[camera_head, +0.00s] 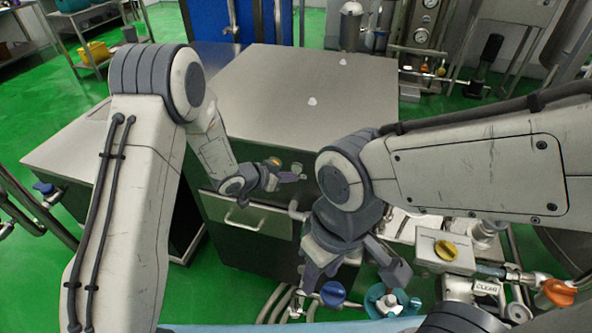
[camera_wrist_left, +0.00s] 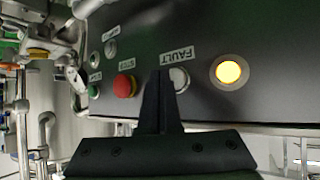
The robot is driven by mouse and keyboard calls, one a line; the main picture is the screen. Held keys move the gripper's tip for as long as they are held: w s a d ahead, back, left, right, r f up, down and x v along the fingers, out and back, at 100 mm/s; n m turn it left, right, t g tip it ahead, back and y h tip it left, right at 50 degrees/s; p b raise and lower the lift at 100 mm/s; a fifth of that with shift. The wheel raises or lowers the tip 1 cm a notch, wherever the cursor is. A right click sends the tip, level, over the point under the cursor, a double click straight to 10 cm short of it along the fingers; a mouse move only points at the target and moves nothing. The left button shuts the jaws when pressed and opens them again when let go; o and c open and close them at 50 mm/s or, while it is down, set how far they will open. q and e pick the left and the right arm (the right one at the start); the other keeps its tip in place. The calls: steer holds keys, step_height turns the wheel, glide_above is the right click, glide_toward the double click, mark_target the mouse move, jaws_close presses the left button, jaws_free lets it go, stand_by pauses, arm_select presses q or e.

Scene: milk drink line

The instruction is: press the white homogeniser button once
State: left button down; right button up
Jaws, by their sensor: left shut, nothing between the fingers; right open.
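In the left wrist view, a round white button (camera_wrist_left: 180,78) with a pale metal ring sits on a dark panel (camera_wrist_left: 215,35), by a label reading FAULT. My left gripper (camera_wrist_left: 160,75) is shut and empty. Its fingertips appear just left of the white button and overlap its edge in the picture; I cannot tell whether they touch. In the head view, my left gripper (camera_head: 290,177) is at the front of the steel cabinet (camera_head: 262,80), and most of the panel is hidden there. My right gripper (camera_head: 350,280) is open and empty, lower and nearer.
A lit yellow button (camera_wrist_left: 229,72) is right of the white one; a red button (camera_wrist_left: 124,86) is left, with small green and grey controls beyond. Below my right gripper are a blue knob (camera_head: 333,293) and hoses. A yellow knob (camera_head: 445,249) and pipework stand at right.

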arm_select(q)
steer(key=shift+w, duration=0.1)
steer(key=shift+w+d, duration=0.15)
steer(key=shift+w, duration=0.15)
steer(key=shift+w+d+p, duration=0.15)
steer(key=shift+w+p, duration=0.25)
steer(key=shift+w, duration=0.05)
stand_by(0.8)
stand_by(0.3)
steer(key=shift+s+a, duration=0.25)
steer(key=shift+s, duration=0.6)
steer(key=s, duration=0.1)
steer(key=s+a+b, duration=0.1)
steer(key=s, duration=0.2)
steer(key=shift+s+a, duration=0.3)
steer(key=shift+s, duration=0.1)
steer(key=shift+r, duration=0.1)
stand_by(0.4)
